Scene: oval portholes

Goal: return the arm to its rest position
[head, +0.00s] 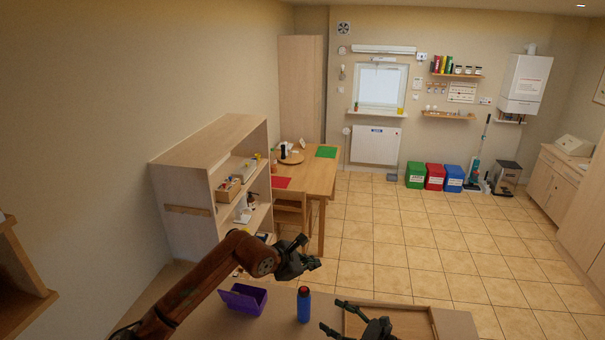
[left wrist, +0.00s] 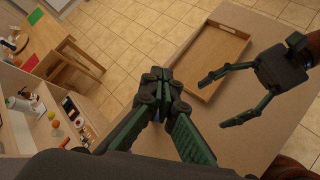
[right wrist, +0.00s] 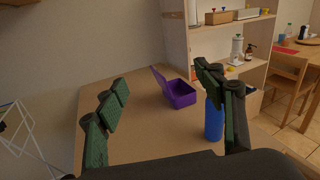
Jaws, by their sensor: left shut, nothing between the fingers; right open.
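My left gripper (head: 308,264) is shut and empty, raised above the near table in the head view. In the left wrist view its fingers (left wrist: 160,78) meet at the tips. My right gripper (head: 335,316) is open and low at the bottom of the head view, over the tray side of the table. In the right wrist view its open fingers (right wrist: 165,85) stand wide apart with nothing clearly held. The blue bottle (right wrist: 213,122) shows just left of the right finger there, partly hidden by it.
On the near table (head: 205,322) stand an open purple box (head: 245,298), the blue bottle (head: 304,305) and a wooden tray (head: 408,318). A wooden shelf unit (head: 190,190) stands beyond at left, with a dining table (head: 318,178) behind it.

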